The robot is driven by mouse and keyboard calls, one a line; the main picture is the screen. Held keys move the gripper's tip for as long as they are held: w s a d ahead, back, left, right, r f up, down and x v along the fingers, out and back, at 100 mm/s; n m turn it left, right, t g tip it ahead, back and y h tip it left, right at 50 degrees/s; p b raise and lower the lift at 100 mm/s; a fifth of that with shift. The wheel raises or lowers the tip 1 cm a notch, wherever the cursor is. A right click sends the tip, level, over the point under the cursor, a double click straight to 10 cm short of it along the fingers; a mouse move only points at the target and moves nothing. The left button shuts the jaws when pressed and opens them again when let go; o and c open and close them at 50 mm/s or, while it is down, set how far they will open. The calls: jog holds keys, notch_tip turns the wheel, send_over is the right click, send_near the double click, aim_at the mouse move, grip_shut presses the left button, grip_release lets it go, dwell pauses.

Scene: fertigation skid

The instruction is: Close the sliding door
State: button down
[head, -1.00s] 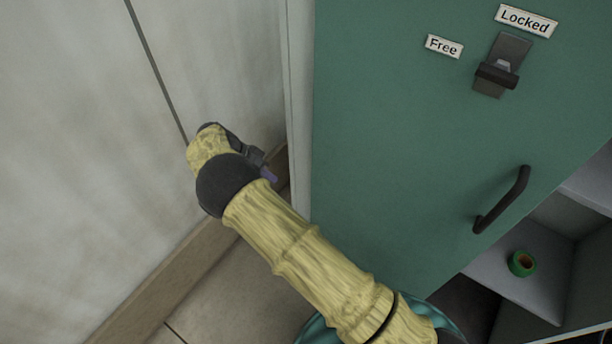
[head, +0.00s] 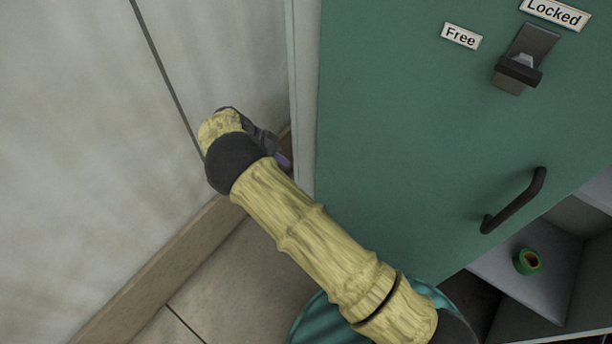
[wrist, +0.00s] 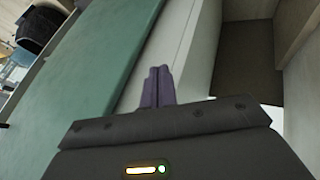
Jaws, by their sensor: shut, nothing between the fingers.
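The green sliding door (head: 400,140) covers the left part of a cabinet, and shelves show open to its right. It carries a dark bar handle (head: 513,201) low on its right side and a dark latch (head: 524,62) between the labels "Free" and "Locked". In the wrist view the green door panel (wrist: 95,75) lies to the left. My gripper (head: 284,160) is left of the door, by the cabinet's pale side edge; the arm partly hides it. In the wrist view its purple fingers (wrist: 158,86) are together and empty, in front of the pale edge. I cannot tell whether they touch it.
A pale wall (head: 90,130) with a wooden skirting board (head: 160,268) stands close on the left. A green ring-shaped roll (head: 527,261) lies on the open shelf (head: 550,280) at the lower right. Tiled floor (head: 225,275) shows below the arm.

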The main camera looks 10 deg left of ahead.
jog(key=d+f, duration=0.1)
jog(key=d, duration=0.1)
jog(key=d+f, duration=0.2)
jog(key=d, duration=0.1)
jog(key=d+f, duration=0.2)
jog(key=shift+s+d+f+b, duration=0.2)
jog(key=shift+d+f+b, duration=0.05)
jog(key=shift+d+b, duration=0.15)
jog(key=shift+s, duration=0.1)
